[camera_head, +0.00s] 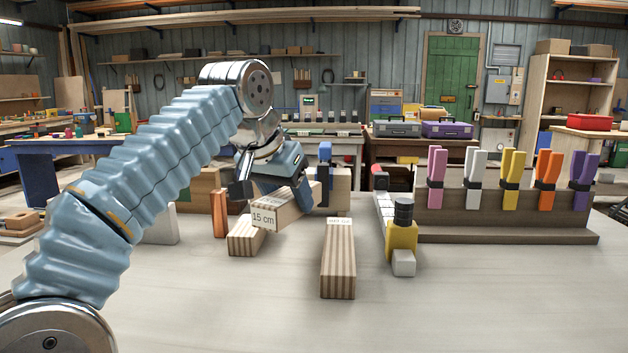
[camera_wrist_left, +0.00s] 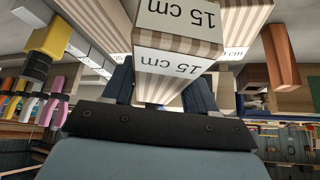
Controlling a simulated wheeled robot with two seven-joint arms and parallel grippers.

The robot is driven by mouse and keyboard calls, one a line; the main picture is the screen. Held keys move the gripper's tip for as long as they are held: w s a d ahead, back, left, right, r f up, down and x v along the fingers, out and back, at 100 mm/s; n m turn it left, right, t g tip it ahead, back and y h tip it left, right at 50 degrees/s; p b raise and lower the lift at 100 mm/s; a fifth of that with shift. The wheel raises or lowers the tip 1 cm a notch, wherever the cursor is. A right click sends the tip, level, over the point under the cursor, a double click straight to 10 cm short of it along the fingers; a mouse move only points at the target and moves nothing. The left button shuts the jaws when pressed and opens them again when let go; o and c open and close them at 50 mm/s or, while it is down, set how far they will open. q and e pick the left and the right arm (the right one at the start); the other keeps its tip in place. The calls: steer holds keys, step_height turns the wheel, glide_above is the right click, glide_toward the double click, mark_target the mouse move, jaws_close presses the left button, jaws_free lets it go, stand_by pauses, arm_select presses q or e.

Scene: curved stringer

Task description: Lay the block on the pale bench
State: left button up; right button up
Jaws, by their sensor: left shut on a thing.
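My left gripper (camera_head: 278,190) is shut on a striped wooden block (camera_head: 264,216) labelled 15 cm and holds it tilted above the pale bench (camera_head: 250,310). In the left wrist view the held block (camera_wrist_left: 172,80) sits between the two dark blue fingers (camera_wrist_left: 160,92). Its far part is hidden by the gripper in the head view. A second striped block (camera_head: 246,238) lies on the bench below and left of the held one; I cannot tell whether they touch. A third striped block (camera_head: 338,262) lies on the bench to the right. My right gripper is not in view.
A reddish-brown upright piece (camera_head: 219,213) stands left of the held block. A yellow and grey tool with a black knob (camera_head: 402,242) lies right of the third block. A brown rack (camera_head: 505,222) with several coloured clips stands at the right. The bench front is clear.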

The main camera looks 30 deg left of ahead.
mark_target(271, 201)
arm_select(q)
steer(key=shift+w, duration=0.35)
steer(key=shift+f, duration=3.3)
steer(key=shift+f+b, duration=0.45)
steer(key=shift+f, duration=0.1)
steer(key=o, duration=1.3)
steer(key=shift+o, duration=0.2)
steer(key=shift+r, duration=0.15)
steer(key=p+v, duration=0.1)
steer(key=v, duration=1.2)
steer(key=shift+s+r, duration=0.2)
steer(key=shift+r, duration=0.1)
